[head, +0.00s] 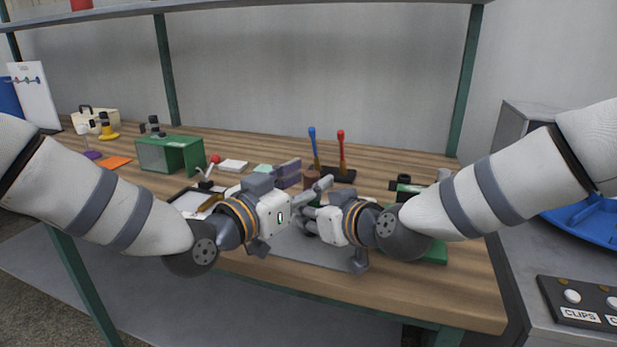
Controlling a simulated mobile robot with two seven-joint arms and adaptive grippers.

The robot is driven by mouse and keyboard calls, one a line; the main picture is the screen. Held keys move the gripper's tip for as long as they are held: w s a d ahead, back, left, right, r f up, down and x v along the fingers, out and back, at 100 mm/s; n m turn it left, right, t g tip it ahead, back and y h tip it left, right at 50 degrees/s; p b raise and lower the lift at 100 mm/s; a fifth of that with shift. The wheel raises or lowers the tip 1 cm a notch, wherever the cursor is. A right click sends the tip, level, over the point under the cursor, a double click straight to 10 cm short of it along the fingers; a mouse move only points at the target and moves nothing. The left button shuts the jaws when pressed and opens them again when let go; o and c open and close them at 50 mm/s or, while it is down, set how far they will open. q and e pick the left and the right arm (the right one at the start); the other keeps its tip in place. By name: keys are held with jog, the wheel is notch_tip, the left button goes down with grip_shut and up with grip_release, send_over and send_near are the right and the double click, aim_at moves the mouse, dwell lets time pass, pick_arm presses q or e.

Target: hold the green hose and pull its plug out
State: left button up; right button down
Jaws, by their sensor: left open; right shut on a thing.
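I cannot make out the green hose or its plug; the two grippers cover the middle of the bench. My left gripper (325,184) is open, its fingers reaching right over the bench. My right gripper (301,214) is just below it, pointing left, close to the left gripper's body. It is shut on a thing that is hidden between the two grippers.
The wooden bench (455,290) has a blue-handled tool (312,140) and a red-handled tool (341,143) standing behind my grippers. A blue tray (590,218) and a button box (585,302) are at right.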

aim_at(311, 173)
pick_arm(q)
jog(key=shift+x, duration=0.85)
grip_shut()
jog(key=shift+r, duration=0.65)
jog(key=shift+r, duration=2.3)
jog(key=shift+r, duration=0.1)
